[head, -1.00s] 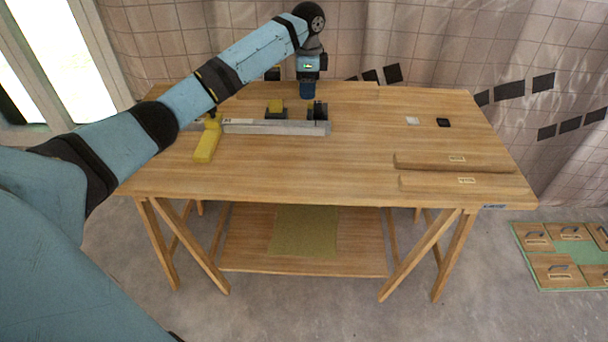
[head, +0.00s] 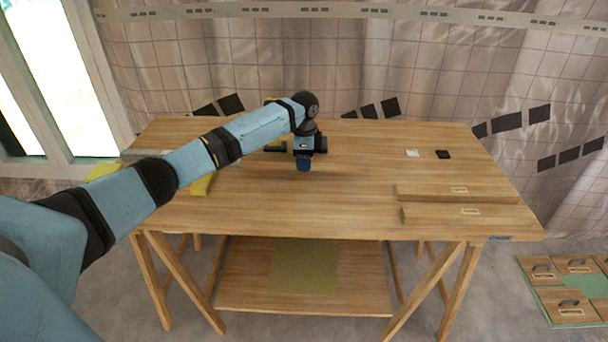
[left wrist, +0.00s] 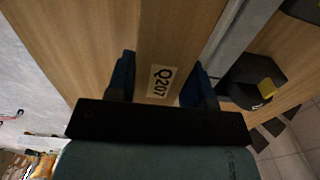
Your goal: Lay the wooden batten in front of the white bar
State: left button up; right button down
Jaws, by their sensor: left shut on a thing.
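The wooden batten (left wrist: 182,30), labelled Q207, lies between the two blue fingers of my left gripper (left wrist: 158,85), which is shut on it. In the head view the left gripper (head: 303,167) points down over the back middle of the table, and the batten is hard to tell from the wood there. The white bar (left wrist: 238,38) runs alongside the batten on its far side in the left wrist view; I cannot tell whether they touch. In the head view most of the bar is hidden. My right gripper is not in view.
A black block with a yellow part (left wrist: 252,85) stands beyond the bar. A yellow piece (head: 201,185) shows below my arm. Two planks (head: 430,193) (head: 435,216) lie at the right. A white square (head: 412,153) and a black square (head: 443,154) lie behind them. The front middle is clear.

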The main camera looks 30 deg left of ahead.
aim_at(304, 181)
pick_arm(q)
notch_tip(304, 181, down, 5)
jog(key=shift+f+b, duration=0.1)
jog(key=shift+b, duration=0.25)
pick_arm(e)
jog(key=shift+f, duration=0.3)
pick_arm(q)
jog(key=o, duration=1)
jog(key=shift+o, duration=0.2)
notch_tip(304, 181, up, 12)
jog(key=shift+f+p, duration=0.25)
jog(key=shift+p, duration=0.65)
jog(key=shift+r, duration=0.35)
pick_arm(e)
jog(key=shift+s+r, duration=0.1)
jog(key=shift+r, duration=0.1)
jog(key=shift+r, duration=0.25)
